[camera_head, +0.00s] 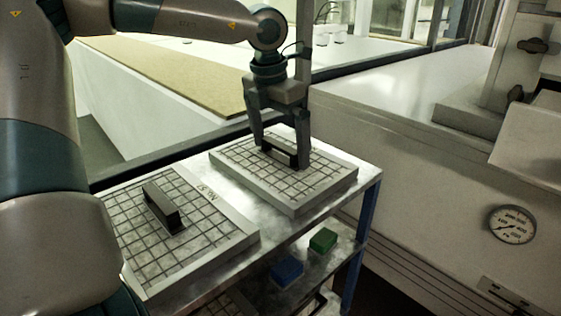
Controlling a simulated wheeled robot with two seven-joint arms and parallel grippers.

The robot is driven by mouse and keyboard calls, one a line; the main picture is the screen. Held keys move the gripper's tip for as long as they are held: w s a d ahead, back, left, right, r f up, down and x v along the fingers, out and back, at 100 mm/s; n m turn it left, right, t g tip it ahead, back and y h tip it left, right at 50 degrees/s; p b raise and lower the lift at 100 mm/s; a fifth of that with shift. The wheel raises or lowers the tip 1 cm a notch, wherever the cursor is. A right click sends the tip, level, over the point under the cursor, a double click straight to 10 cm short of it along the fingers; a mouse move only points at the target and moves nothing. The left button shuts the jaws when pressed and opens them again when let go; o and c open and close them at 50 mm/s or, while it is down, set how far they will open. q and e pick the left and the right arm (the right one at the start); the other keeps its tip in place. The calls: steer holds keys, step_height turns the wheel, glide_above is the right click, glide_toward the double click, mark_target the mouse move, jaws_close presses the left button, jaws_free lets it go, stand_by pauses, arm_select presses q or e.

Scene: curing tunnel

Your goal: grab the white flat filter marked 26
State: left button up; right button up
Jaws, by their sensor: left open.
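Two white flat filters with dark grid lines and black bar handles lie on a metal cart shelf. The far filter (312,187) is under my left gripper (283,155), and I see no readable number on it. The near filter (140,244) lies to the left and bears a handwritten mark that looks like "No. 37". My left gripper points down with its fingers on either side of the far filter's black handle (279,154). It is open, and I cannot tell whether the fingers touch the handle. My right gripper is not in view.
The metal cart (281,233) has blue posts and a lower shelf with a blue block (287,271) and a green block (323,240). A pale machine wall with a round gauge (513,224) stands close on the right. A dark frame bar runs behind the cart.

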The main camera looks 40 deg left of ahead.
arm_select(q)
steer(key=c, duration=1.6)
steer(key=shift+a+r, duration=0.1)
steer(key=shift+r, duration=0.05)
